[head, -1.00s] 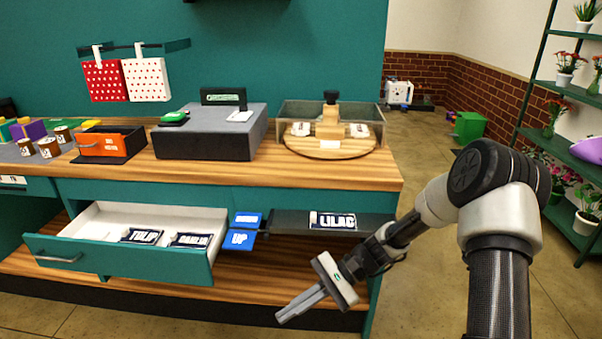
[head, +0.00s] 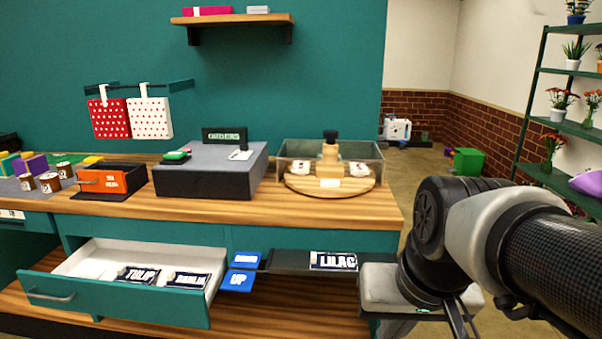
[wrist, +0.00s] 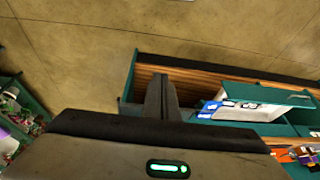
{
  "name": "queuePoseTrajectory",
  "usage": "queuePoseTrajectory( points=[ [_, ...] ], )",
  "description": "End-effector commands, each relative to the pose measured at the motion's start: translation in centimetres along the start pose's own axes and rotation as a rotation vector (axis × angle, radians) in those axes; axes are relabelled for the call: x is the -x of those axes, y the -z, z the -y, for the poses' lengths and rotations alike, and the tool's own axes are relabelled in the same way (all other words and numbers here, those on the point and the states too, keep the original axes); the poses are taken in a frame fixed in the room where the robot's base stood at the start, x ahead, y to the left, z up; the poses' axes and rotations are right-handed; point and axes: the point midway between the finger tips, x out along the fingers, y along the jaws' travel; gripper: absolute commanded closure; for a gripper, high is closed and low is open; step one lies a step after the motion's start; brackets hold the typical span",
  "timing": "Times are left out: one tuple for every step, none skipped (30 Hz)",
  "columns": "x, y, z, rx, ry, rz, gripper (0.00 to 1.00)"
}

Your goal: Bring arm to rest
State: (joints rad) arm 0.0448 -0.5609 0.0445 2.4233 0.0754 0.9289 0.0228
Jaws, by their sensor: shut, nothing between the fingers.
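My gripper (wrist: 161,85) is shut and empty; in the wrist view its fingers lie together, pointing towards the counter's lower part and the floor. In the head view my arm is folded back at the right, with the pale gripper body (head: 390,288) in front of the counter's right end. The fingers there point down near the bottom edge and are partly cut off.
An open drawer (head: 115,302) with TULIP and DAHLIA packets juts from the counter at left. Floor at right is open, before a plant shelf (head: 560,127).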

Motion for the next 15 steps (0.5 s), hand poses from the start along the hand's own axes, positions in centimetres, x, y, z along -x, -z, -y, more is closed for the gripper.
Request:
queuePoseTrajectory(
  points=[
    [0.7, -0.3, -0.3, 0.017, -0.007, -0.037, 1.00],
    [1.1, -0.5, -0.5, 0.026, -0.011, -0.056, 1.00],
    [1.5, -0.7, -0.7, 0.038, -0.016, -0.080, 1.00],
    [1.7, -0.9, -0.9, 0.047, -0.020, -0.097, 1.00],
    [2.0, -1.0, -1.1, 0.054, -0.023, -0.115, 1.00],
    [2.4, -1.2, -1.3, 0.065, -0.028, -0.138, 1.00],
    [2.6, -1.4, -1.4, 0.074, -0.032, -0.155, 1.00],
    [4.1, -0.7, -1.3, 0.073, -0.032, -0.149, 1.00],
    [5.0, -0.3, -1.3, 0.072, -0.032, -0.145, 1.00],
    [5.6, -0.1, -1.2, 0.071, -0.032, -0.143, 1.00],
    [6.2, 0.1, -1.2, 0.071, -0.032, -0.143, 1.00],
    [7.0, 0.4, -1.1, 0.070, -0.032, -0.143, 1.00],
    [7.6, 0.6, -1.1, 0.070, -0.032, -0.143, 1.00],
    [8.2, 0.8, -1.1, 0.070, -0.032, -0.143, 1.00],
    [9.1, 1.2, -1.0, 0.070, -0.032, -0.142, 1.00]
  ],
)
